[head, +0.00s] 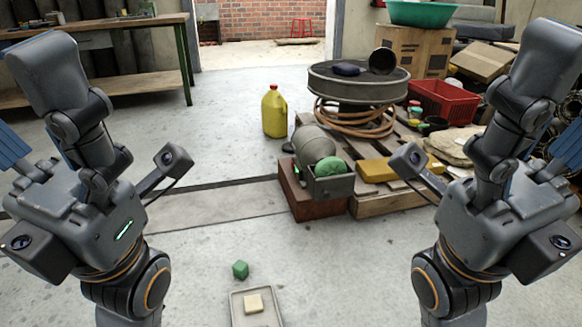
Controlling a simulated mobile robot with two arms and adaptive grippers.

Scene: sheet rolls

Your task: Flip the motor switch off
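A grey, rounded motor-like machine (314,143) stands on a red-brown base (312,207) at the front left of a wooden pallet. A grey open box (334,187) at its front holds a green rounded thing (330,167). A small bright green spot (297,172) shows on the left of the machine; it may be the switch or a light, but it is too small to tell its position. My two arms are folded up at the left and right sides, well apart from the machine. I cannot make out the fingers of either gripper.
A yellow jug (274,112) stands behind the machine. The pallet (385,203) carries a round drum (358,82), coiled hose (350,117) and a red crate (441,100). The left floor is mostly clear.

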